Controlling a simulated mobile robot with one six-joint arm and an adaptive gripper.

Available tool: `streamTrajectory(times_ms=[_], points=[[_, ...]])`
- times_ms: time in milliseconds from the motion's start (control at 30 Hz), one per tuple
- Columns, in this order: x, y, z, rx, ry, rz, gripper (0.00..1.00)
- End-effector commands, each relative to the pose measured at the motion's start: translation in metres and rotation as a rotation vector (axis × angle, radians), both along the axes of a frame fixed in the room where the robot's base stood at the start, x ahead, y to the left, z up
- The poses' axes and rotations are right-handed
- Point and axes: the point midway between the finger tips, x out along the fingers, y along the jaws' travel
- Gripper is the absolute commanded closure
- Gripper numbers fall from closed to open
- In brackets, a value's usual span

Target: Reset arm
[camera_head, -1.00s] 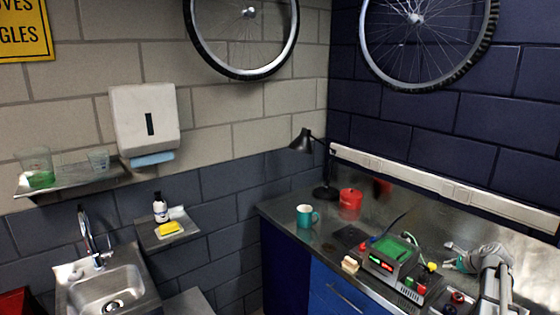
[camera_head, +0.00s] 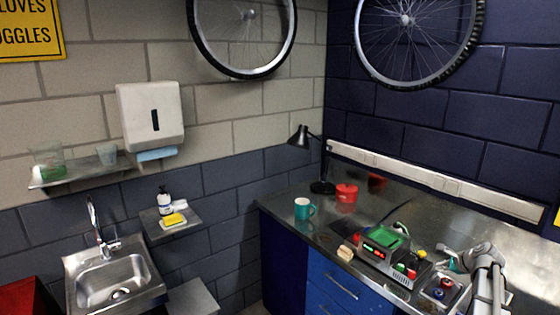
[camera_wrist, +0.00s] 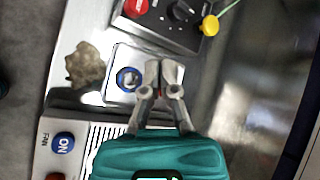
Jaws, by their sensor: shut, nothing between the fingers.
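My gripper (camera_wrist: 163,76) is shut and empty, with its two pale fingertips close together below the teal palm. In the head view my gripper (camera_head: 452,263) shows small and teal at the lower right, over the metal bench top (camera_head: 400,195). My arm is folded at the right, partly cut off by the frame edge.
A teal mug (camera_head: 304,209), red canister (camera_head: 346,193) and black lamp (camera_head: 300,137) stand farther left. The rear bench is clearer.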

Motion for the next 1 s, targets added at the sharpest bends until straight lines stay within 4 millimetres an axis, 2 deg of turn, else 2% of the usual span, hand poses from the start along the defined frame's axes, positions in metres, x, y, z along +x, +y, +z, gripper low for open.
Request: streamTrajectory(times_ms=[267,467,667,800,1000], points=[[-0.005,0.043,-0.007,-0.078,0.025,0.127,1.00],[-0.014,0.088,-0.014,-0.167,0.051,0.273,1.00],[-0.036,0.158,-0.025,-0.306,0.088,0.516,1.00],[-0.057,0.206,-0.033,-0.413,0.112,0.717,1.00],[-0.094,0.268,-0.042,-0.556,0.144,1.008,1.00]])
